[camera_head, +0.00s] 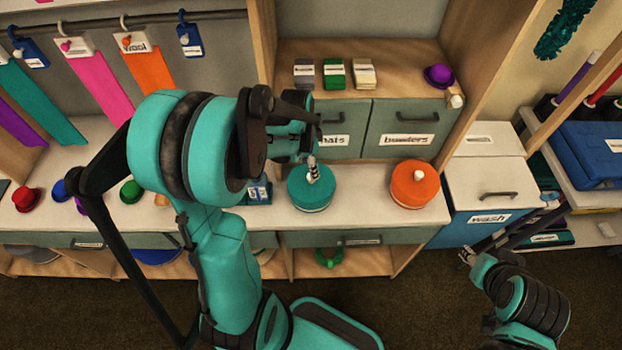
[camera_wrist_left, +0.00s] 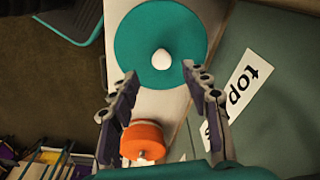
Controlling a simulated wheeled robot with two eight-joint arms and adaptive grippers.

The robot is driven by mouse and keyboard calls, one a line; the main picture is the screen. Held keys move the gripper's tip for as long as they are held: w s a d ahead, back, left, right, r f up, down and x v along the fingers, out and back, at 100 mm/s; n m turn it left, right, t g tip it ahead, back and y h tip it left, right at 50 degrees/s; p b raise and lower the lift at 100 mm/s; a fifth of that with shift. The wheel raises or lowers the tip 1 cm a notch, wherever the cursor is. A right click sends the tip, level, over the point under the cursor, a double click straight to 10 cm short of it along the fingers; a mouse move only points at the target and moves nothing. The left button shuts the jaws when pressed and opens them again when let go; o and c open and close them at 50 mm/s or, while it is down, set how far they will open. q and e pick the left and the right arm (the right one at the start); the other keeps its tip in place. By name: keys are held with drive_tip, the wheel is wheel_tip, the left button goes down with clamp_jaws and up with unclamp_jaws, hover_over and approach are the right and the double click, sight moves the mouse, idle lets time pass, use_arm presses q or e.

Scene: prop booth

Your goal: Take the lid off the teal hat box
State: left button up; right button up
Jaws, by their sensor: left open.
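The teal hat box (camera_head: 311,203) stands on the white counter with its round teal lid (camera_head: 298,189) on top. In the left wrist view the lid (camera_wrist_left: 135,45) shows from above, with a pale round knob (camera_wrist_left: 162,59) at its centre. My left gripper (camera_head: 313,168) is above the lid, and its fingers partly hide the knob in the head view. In the left wrist view the left gripper (camera_wrist_left: 160,75) is open and empty, its fingers apart on either side below the knob. My right gripper (camera_head: 466,257) is low at the right, away from the box; its jaws are too small to read.
An orange hat box (camera_head: 414,186) with a pale knob stands right of the teal one. Drawers (camera_head: 410,117) rise behind. Small hats, such as a red one (camera_head: 27,199), lie left on the counter. A blue wash bin (camera_head: 470,228) stands at the right.

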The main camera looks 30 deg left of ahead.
use_arm(q)
drive_tip(key=f, duration=0.1)
drive_tip(key=f+b, duration=0.1)
drive_tip(key=f, duration=0.3)
drive_tip(key=shift+w+f+b, duration=0.1)
drive_tip(key=shift+w+b, duration=0.2)
drive_tip(key=shift+b, duration=0.1)
drive_tip(key=shift+d+f, duration=0.1)
drive_tip(key=shift+f, duration=0.2)
drive_tip(key=c, duration=1.1)
